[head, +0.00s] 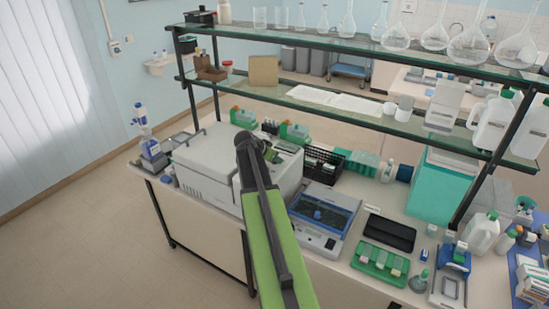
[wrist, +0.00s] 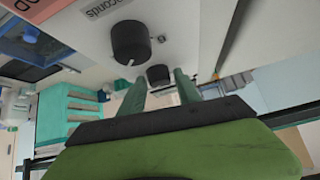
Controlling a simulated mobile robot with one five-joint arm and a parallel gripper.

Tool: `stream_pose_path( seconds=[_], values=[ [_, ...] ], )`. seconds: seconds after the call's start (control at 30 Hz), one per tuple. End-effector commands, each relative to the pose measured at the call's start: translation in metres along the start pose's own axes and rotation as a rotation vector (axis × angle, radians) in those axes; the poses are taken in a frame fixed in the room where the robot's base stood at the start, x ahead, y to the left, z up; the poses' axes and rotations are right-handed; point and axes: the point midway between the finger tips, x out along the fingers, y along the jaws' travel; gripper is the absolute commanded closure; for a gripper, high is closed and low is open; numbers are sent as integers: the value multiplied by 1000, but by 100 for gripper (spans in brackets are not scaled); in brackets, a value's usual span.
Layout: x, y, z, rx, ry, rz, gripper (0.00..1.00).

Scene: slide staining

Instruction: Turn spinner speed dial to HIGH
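In the wrist view, two black dials are on a pale panel: a larger one (wrist: 131,42) with a white pointer mark, and a smaller one (wrist: 158,75). My gripper (wrist: 161,82) is open, and its two green fingers are on either side of the smaller dial. I cannot tell whether they touch it. The lettering by the larger dial reads "seconds". No HIGH mark is legible, and the smaller dial's pointer is not visible. In the head view my arm reaches to the large pale grey machine (head: 212,160); its dials and my fingertips are hidden there.
A blue-lidded device (head: 325,210) stands right of my arm, beside a black tray (head: 389,232) and a green slide rack (head: 378,262). A black basket (head: 323,165) stands behind. Glass shelves (head: 350,115) with glassware cross above the bench. Open floor (head: 90,230) is at left.

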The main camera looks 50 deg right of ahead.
Motion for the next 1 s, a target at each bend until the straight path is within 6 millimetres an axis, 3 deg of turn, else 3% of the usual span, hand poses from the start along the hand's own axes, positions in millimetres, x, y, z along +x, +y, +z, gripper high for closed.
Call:
stream_pose_path(
  seconds=[0.23, 0.33, 0.8, 1.0],
  values=[
    [-2, 0, -1, -1, 2, 0, 61],
    [-13, 0, -3, -2, 2, -1, 61],
    [-141, 0, -6, -3, 1, -2, 61],
    [-170, 0, -3, -2, 2, -1, 61]
  ],
)
